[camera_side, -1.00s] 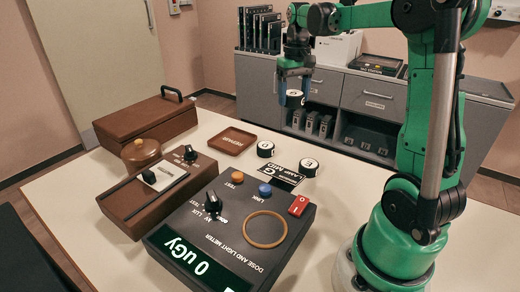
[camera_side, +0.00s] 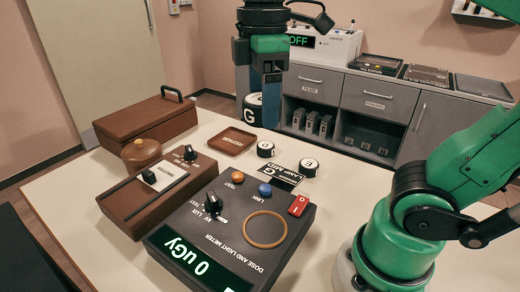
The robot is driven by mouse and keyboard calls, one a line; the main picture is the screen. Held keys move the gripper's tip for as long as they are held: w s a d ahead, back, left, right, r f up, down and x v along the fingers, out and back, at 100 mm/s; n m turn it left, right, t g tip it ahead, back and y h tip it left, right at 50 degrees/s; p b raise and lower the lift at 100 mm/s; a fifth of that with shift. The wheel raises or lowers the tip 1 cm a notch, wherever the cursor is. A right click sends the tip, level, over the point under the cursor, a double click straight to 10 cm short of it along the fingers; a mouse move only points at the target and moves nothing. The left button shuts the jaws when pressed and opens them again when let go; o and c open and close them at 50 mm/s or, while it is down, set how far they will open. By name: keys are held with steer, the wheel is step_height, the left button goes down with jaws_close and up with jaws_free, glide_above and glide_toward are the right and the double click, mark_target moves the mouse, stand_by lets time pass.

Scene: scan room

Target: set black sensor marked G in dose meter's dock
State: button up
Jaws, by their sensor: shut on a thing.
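My gripper (camera_side: 271,92) hangs at the upper middle, its fingers pointing down. It is shut on the black sensor marked G (camera_side: 252,112), a short cylinder with a white face, held above the table. The dose meter (camera_side: 230,235) is a dark box at the front, its display reading 0 uGy. Its dock, an empty round recess with a tan ring (camera_side: 265,230), lies on the right of its top. The sensor is above and behind the dock, well apart from it.
Two other black sensors, D (camera_side: 265,149) and E (camera_side: 309,168), stand behind the meter by a lamp card (camera_side: 280,178). A brown tray (camera_side: 232,141), a brown control box (camera_side: 158,190), a lidded pot (camera_side: 141,153) and a brown case (camera_side: 147,128) stand left and behind. A red switch (camera_side: 298,206) sits beside the dock.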

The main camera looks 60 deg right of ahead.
mark_target(266, 229)
steer(key=shift+s+a+n, duration=0.4)
steer(key=shift+s+n, duration=0.1)
steer(key=shift+s, duration=0.05)
steer(key=shift+s+a+f, duration=0.15)
steer(key=shift+f, duration=0.15)
step_height(266, 229, down, 20)
steer(key=shift+r, duration=0.25)
steer(key=o, duration=1.4)
steer(key=shift+f, duration=0.1)
steer(key=shift+c, duration=0.2)
step_height(266, 229, up, 12)
steer(key=w+d+f+m+t, duration=0.3)
steer(key=w+m+t, duration=0.3)
steer(key=m, duration=0.4)
steer(key=shift+d+f+m+t, duration=0.2)
steer(key=shift+f+m+t, duration=0.15)
steer(key=shift+t, duration=0.25)
